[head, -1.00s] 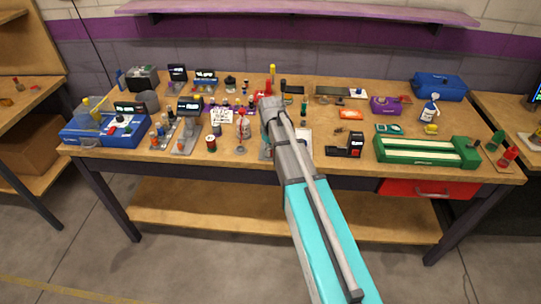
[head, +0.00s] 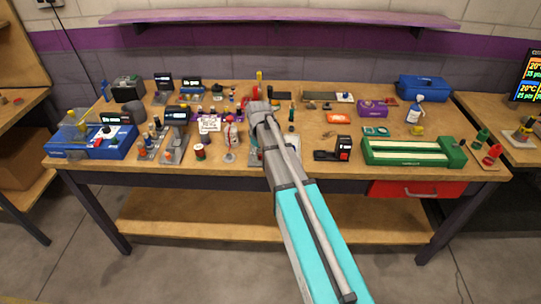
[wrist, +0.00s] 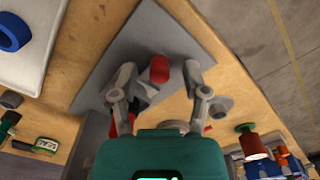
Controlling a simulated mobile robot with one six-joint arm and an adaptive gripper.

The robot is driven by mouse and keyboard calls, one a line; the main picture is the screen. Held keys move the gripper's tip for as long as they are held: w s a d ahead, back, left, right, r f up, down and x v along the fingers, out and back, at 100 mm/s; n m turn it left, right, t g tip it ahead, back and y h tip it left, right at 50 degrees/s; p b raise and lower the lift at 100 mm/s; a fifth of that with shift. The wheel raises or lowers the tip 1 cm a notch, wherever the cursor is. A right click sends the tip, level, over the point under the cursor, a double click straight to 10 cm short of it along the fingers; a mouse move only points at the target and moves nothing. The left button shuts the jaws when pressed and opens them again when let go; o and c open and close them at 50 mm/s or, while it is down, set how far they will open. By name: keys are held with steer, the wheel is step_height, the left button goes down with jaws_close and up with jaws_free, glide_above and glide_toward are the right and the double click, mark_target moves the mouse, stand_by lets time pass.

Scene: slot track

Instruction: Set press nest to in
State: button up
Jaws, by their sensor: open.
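In the wrist view, my gripper (wrist: 159,74) is open, its two grey fingers on either side of a red knob (wrist: 159,68). I cannot tell whether either finger touches it. The knob stands over a grey base plate (wrist: 165,35), with small grey parts beside it. This may be the press with its nest, but the nest's position cannot be made out. In the head view, my arm hides most of this device and the fingertips.
A green slotted track (head: 415,153) and a black device (head: 333,154) stand to the right. A blue case (head: 90,142) and several small fixtures crowd the left. In the wrist view, a blue roll (wrist: 14,31) lies on a white tray (wrist: 45,50). Bare wood shows around the black device.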

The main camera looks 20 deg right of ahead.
mark_target(260, 170)
steer(key=shift+s, duration=0.1)
steer(key=shift+s+a, duration=0.3)
steer(key=shift+s, duration=0.65)
steer(key=shift+s+a, duration=0.3)
steer(key=shift+s, duration=0.6)
steer(key=shift+s+a+r, duration=0.1)
steer(key=shift+s+r, duration=0.1)
steer(key=shift+s, duration=0.1)
steer(key=shift+w+r+p, duration=0.15)
steer(key=shift+r+p, duration=0.7)
steer(key=shift+p, duration=0.25)
step_height(260, 170, up, 12)
steer(key=p, duration=1.2)
steer(key=s+f+m+b, duration=0.1)
steer(key=s+m, duration=0.4)
steer(key=s, duration=1.1)
